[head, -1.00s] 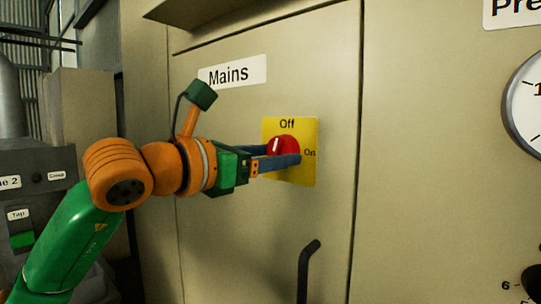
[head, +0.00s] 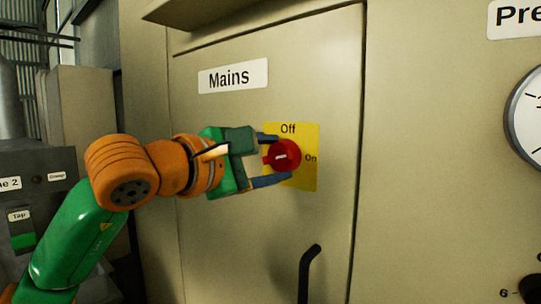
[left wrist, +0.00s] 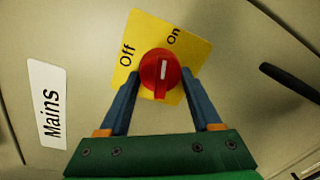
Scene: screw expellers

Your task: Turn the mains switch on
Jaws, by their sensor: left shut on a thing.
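The mains switch is a red rotary knob (head: 287,153) on a yellow plate (head: 308,172) marked Off at the top and On at the right. Its white mark lies nearly level, toward On. My left gripper (head: 283,158) is shut on the knob, one blue finger above it and one below. In the left wrist view the red knob (left wrist: 160,70) sits between the fingertips, its mark pointing up, close to the On label on the yellow plate (left wrist: 145,28). My right gripper is out of view.
The plate is on a beige cabinet door (head: 225,240) with a Mains label (head: 233,76) above left. A black door handle (head: 308,270) stands below the switch. A round gauge (head: 525,115) is at the right edge. A grey control panel (head: 40,200) is at the left.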

